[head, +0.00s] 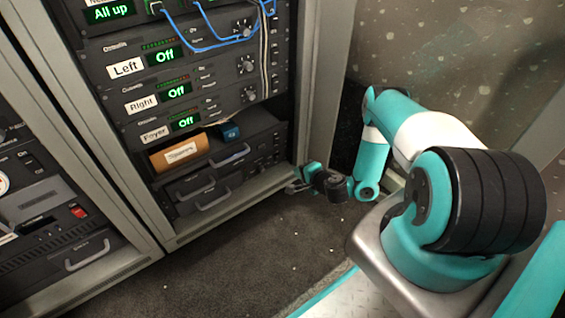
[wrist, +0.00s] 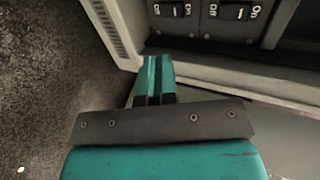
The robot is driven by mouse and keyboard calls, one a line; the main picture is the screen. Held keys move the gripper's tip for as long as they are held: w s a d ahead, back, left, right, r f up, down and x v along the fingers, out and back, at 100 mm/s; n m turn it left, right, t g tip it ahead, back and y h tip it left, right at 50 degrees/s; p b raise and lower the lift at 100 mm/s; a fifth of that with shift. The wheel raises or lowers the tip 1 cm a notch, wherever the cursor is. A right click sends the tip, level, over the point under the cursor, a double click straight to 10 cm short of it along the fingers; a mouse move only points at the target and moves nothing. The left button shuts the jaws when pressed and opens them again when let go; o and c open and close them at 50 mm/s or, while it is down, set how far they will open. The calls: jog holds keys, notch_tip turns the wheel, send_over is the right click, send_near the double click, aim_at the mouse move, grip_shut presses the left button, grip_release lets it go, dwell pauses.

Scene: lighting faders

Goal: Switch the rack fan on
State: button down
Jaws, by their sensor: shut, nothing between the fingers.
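My gripper (head: 297,187) is low in front of the rack's bottom right corner in the head view. In the wrist view its teal fingers (wrist: 154,75) are shut together with nothing between them. Beyond the fingertips in the wrist view are two dark panels, each with a black rocker switch: a left one (wrist: 178,10) and a right one (wrist: 234,13), with "On" lettering beside them. The fingertips are apart from both switches. No label naming the rack fan is readable, so I cannot tell which switch is the fan's.
The middle rack holds units with "Left", "Right" and "Foyer" labels and green "Off" displays (head: 166,55). An orange "Spares" box (head: 180,152) and a small blue item (head: 229,132) sit below. A red switch (head: 78,211) is on the left rack. Dark floor (head: 240,250) is clear.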

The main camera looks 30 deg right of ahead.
jog(key=b, duration=0.5)
send_near(279, 156)
jog(key=w+f, duration=0.3)
jog(key=f, duration=0.1)
jog(key=shift+w+a+r+b, duration=0.15)
jog(key=shift+w+b, duration=0.1)
jog(key=shift+w, duration=0.3)
jog(key=shift+w+a+b, duration=0.15)
jog(key=shift+w+b, duration=0.05)
jog(key=shift+w, duration=0.4)
jog(key=shift+w+r, duration=0.25)
jog(key=shift+w, duration=0.3)
jog(key=shift+d, duration=0.15)
